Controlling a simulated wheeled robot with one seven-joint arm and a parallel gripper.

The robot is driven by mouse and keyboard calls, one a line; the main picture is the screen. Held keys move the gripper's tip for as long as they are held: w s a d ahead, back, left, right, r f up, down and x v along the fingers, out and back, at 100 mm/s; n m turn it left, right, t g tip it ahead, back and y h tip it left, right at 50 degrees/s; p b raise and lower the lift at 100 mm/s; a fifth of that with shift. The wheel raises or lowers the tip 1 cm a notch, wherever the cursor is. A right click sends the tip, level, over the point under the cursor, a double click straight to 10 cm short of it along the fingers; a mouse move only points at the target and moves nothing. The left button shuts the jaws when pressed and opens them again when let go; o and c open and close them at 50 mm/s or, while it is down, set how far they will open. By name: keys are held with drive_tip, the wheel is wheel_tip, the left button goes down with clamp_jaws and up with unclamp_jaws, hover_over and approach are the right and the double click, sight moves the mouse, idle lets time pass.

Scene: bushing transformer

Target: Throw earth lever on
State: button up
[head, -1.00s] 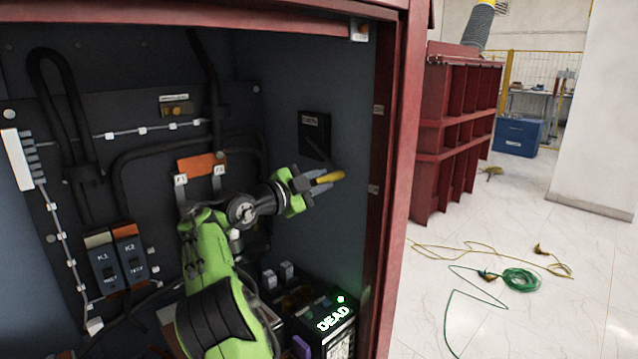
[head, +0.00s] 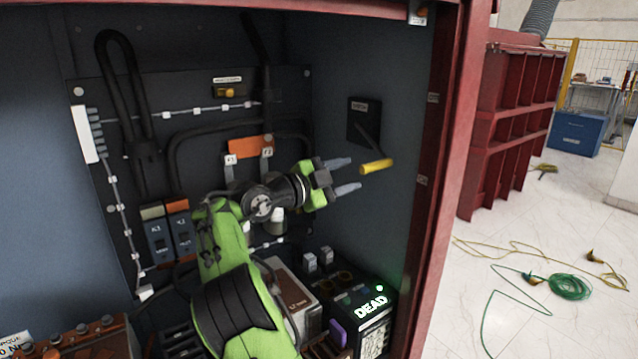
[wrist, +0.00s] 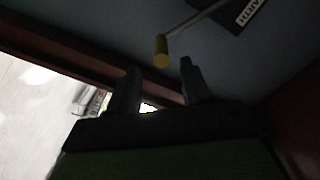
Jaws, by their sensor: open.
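The earth lever's yellow handle (head: 376,167) sticks out from a dark plate (head: 364,121) with a small label on the cabinet's right inner wall. Its grey rod slopes down from the plate to the handle. My gripper (head: 346,175) is open and empty, with its two grey fingers pointing right, just left of the handle. In the wrist view the yellow handle (wrist: 161,51) lies beyond the tips and between the lines of the open fingers (wrist: 158,75). I see no contact with the handle. The lever plate's label (wrist: 249,14) is at the top of the wrist view.
The cabinet's red door frame (head: 440,150) stands right of the lever. A tester reading DEAD (head: 368,310) sits below my arm. Switches (head: 168,235), an orange block (head: 250,146) and black cables are on the back panel. The space around the lever is free.

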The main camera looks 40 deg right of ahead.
drive_tip(key=w+a+p, duration=0.1)
drive_tip(key=a, duration=0.8)
drive_tip(key=shift+a, duration=0.25)
